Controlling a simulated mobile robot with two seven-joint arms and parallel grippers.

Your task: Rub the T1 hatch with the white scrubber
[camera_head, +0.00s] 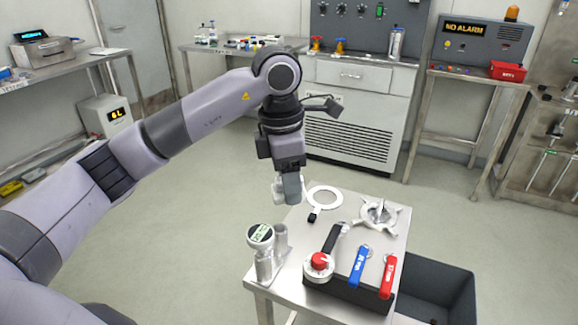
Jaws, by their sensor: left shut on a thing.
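My left gripper (287,188) points down above the far left part of a small metal table (334,240). It is shut on a small whitish thing, mostly hidden by the fingers; I cannot tell clearly that it is the white scrubber. A white ring with a dark tab (325,197) lies on the table just right of the gripper. A round metal fitting with arms (380,214) sits at the table's far right. I cannot read a T1 mark on either, so I cannot tell which is the hatch. My right gripper is not in view.
On the table's near side are a round gauge on a metal body (262,248), a red knob (319,262), a blue lever (359,265) and a red lever (387,276). A dark bin (452,290) stands at the table's right. Open floor lies behind the table.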

